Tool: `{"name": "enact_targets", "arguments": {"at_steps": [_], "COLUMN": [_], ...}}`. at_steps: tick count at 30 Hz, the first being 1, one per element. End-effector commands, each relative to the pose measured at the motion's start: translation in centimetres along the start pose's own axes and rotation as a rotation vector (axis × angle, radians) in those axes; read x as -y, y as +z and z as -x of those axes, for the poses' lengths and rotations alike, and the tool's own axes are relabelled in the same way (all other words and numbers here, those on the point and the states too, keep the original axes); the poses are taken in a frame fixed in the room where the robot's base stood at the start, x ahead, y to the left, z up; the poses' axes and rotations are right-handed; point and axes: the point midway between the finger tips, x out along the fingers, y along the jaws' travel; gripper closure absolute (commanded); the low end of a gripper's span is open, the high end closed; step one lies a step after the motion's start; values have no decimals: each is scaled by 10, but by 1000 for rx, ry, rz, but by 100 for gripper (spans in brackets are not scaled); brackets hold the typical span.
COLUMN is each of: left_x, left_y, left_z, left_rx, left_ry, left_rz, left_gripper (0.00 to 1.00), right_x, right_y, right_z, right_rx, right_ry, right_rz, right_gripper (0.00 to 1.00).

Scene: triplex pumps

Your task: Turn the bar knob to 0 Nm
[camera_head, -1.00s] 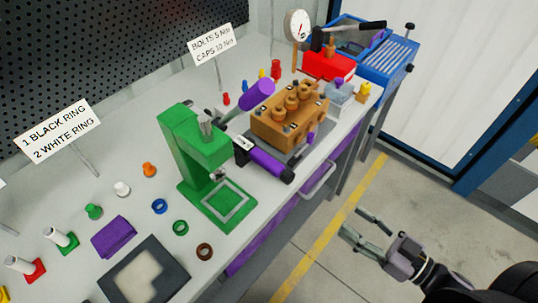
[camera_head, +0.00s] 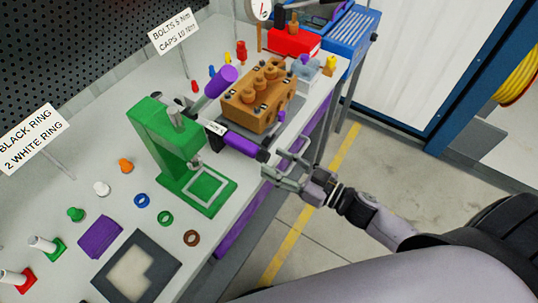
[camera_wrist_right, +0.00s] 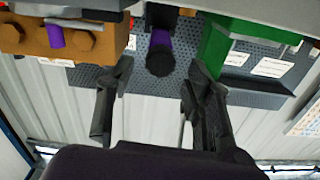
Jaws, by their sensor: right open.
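The bar (camera_head: 241,142) is a purple handle with black ends, lying beside the brown pump block at the bench's front edge. Its black end knob (camera_head: 266,156) faces my right gripper. A small white label (camera_head: 216,128) sits at its far end, too small to read surely. My right gripper (camera_head: 272,172) is open at the bench edge, close to that knob. In the right wrist view the knob (camera_wrist_right: 160,60) appears end-on between the spread fingertips (camera_wrist_right: 160,70), with purple (camera_wrist_right: 160,38) behind it. Whether they touch is unclear. My left gripper is not in view.
The green press (camera_head: 170,150) stands left of the bar. The brown pump block (camera_head: 260,100) with a purple cylinder (camera_head: 221,80) stands behind it. Rings and a grey mat (camera_head: 165,268) lie at the front left.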

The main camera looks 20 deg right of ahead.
Motion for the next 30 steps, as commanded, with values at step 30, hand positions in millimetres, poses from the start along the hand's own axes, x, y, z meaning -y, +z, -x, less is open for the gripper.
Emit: {"name": "enact_targets", "arguments": {"at_steps": [30], "left_x": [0], "left_y": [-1], "left_z": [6], "left_rx": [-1], "left_ry": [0], "left_rz": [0], "left_gripper": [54], "right_x": [0], "right_y": [0], "right_z": [-27], "right_rx": [0], "right_ry": [1], "right_rz": [-1], "right_gripper": [81]}}
